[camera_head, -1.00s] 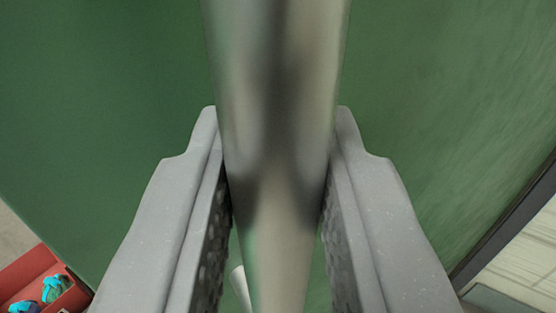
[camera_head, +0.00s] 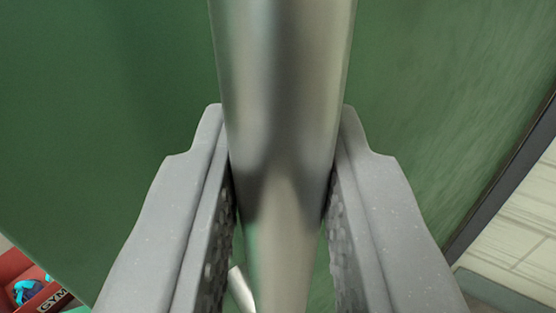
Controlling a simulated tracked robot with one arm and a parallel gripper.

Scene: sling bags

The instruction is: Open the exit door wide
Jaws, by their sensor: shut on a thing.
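The green exit door (camera_head: 110,110) fills most of the view behind my gripper. A shiny metal bar handle (camera_head: 285,90) runs top to bottom in front of it. My gripper (camera_head: 283,165) is shut on the handle, with one grey finger on each side of the bar. A small pale metal piece (camera_head: 240,288) shows low between the fingers. The door's hinges are not in view.
A dark frame edge (camera_head: 505,178) and a pale wall (camera_head: 515,228) lie at the right. A red bin (camera_head: 15,265) with blue things in it and a "GYM" label stands at the lower left. Some pale floor shows beside it.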

